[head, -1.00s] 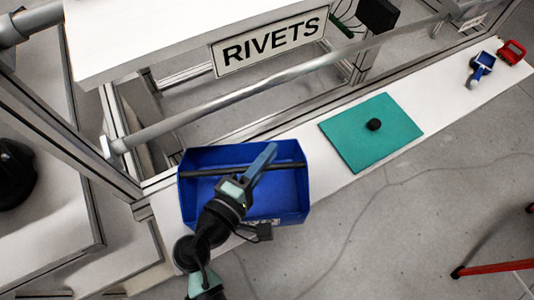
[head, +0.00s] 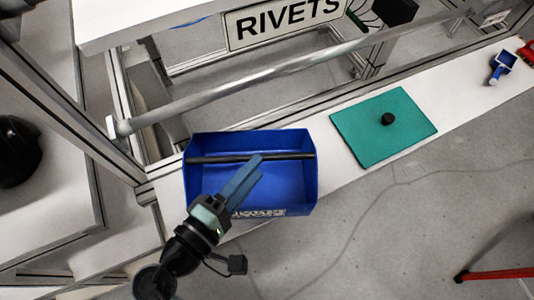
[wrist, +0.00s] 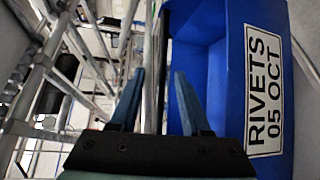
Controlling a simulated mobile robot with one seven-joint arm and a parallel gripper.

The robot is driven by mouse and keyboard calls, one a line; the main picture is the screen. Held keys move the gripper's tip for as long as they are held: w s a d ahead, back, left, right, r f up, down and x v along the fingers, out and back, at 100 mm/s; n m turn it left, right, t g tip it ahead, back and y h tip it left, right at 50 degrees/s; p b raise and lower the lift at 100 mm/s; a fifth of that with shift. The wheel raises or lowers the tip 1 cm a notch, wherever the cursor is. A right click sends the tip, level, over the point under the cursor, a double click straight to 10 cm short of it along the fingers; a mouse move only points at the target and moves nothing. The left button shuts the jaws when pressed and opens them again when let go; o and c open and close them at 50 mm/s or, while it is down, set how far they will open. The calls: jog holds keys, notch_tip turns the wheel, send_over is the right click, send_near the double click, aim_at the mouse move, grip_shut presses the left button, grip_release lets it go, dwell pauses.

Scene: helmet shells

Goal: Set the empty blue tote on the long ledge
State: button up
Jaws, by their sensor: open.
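The blue tote (head: 297,185) sits on the long white ledge (head: 473,103), at its left part in the head view. It is empty inside, with a dark bar (head: 220,159) across its top. In the wrist view the tote (wrist: 240,50) fills the right side, with a label reading RIVETS 05 OCT. My gripper (head: 250,175) is over the tote's near left part in the head view.
A green mat (head: 375,148) with a black knob (head: 388,119) lies on the ledge right of the tote. A blue tool (head: 502,66) and a red item (head: 526,49) are at the far right end. A metal rail (head: 260,82) runs behind the ledge, below a RIVETS sign (head: 285,22).

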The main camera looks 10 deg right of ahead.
jog(key=shift+v, duration=2.05)
